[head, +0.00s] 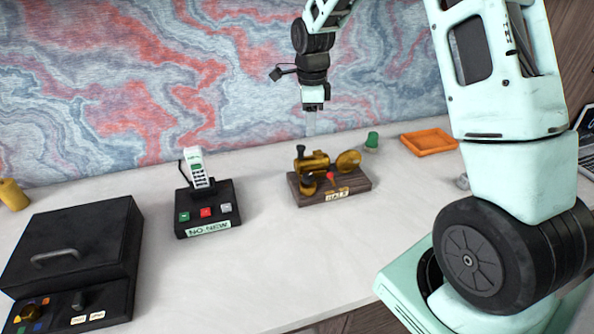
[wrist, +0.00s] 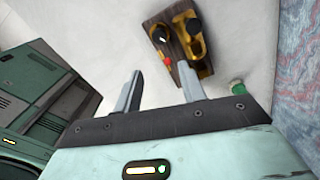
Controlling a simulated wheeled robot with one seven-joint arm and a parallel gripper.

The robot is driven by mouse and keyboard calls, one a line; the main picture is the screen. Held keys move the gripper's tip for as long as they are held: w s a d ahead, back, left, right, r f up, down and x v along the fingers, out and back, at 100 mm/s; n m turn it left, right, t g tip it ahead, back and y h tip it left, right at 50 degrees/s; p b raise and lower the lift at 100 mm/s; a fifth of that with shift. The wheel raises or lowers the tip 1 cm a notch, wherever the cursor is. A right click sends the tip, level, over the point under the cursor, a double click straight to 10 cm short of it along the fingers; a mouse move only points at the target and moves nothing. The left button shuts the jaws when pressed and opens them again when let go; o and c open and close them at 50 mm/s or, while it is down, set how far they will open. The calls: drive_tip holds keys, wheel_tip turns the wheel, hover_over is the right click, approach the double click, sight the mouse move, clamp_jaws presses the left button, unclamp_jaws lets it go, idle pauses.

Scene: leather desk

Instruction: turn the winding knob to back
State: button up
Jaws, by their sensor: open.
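A brass machine (head: 318,161) stands on a wooden base (head: 356,190) with a small label on its front that I read as "HALF". In the wrist view the machine (wrist: 197,47) shows a dark knob with a white mark (wrist: 160,35), a red piece (wrist: 167,61) and a second round black knob (wrist: 194,26). No part is marked as the winding knob; the white-marked one looks most like it. My gripper (head: 311,122) is above and behind the machine, apart from it. In the wrist view its fingers (wrist: 158,72) are spread and empty.
A phone on a black base (head: 208,222) labelled "NO NEW" stands left of the machine. A black box (head: 75,245) with knobs is at far left. A green piece (head: 372,140) and an orange tray (head: 429,141) lie to the right.

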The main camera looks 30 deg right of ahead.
sight(308, 176)
wheel_tip(308, 176, down, 17)
drive_tip(key=p, duration=0.2)
drive_tip(key=shift+f+p, duration=0.1)
drive_tip(key=shift+p, duration=0.3)
drive_tip(key=c, duration=0.7)
